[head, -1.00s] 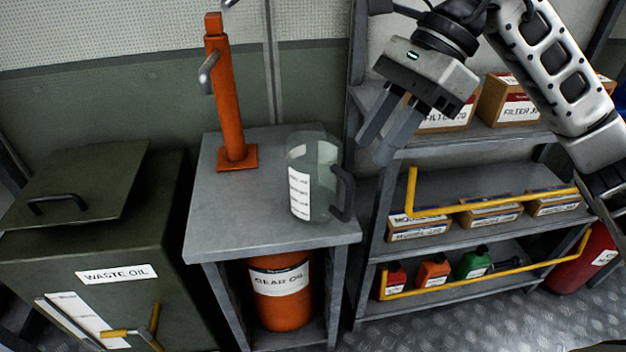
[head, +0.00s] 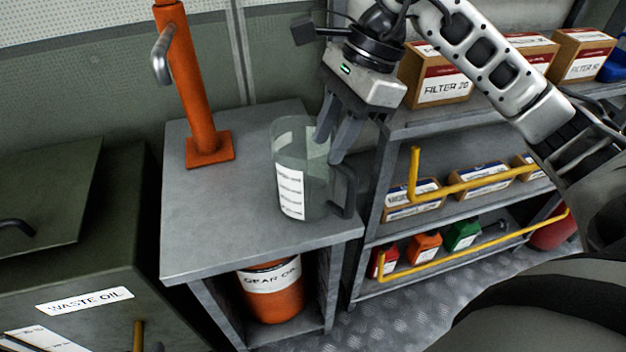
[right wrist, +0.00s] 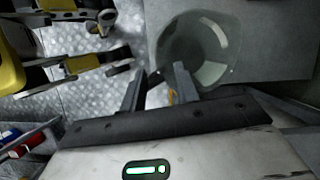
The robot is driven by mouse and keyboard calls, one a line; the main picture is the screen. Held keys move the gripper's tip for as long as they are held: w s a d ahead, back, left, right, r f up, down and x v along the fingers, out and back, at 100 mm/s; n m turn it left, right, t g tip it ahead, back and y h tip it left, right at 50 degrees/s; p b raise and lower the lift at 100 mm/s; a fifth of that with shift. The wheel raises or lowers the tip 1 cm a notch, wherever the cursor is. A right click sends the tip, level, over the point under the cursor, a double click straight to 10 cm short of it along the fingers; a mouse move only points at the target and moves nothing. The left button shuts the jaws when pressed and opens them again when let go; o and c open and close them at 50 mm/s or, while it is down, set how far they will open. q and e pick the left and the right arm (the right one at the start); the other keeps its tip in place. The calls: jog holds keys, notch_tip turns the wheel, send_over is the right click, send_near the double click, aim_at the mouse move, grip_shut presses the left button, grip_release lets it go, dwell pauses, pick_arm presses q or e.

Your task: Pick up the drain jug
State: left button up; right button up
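The drain jug (head: 304,178) is a clear, greenish jug with a white label and a dark handle (head: 345,190) on its right side. It stands upright on the grey metal stand. My right gripper (head: 332,150) is open, its fingers pointing down at the jug's upper right side, near the top of the handle. In the right wrist view the jug (right wrist: 205,50) shows from above, just beyond the fingertips (right wrist: 160,72). I cannot tell whether the fingers touch it or straddle the handle. My left gripper is not in view.
The grey stand (head: 215,235) also bears an orange pump post (head: 185,85) behind the jug. A gear oil drum (head: 270,290) sits below. The waste oil cabinet (head: 110,230) is at left. Shelves with yellow rails (head: 480,180), boxes and bottles are at right.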

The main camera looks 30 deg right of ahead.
aim_at(316, 180)
jog(key=x, duration=0.5)
jog(key=shift+a+f, duration=0.15)
jog(key=shift+f, duration=0.15)
grip_shut()
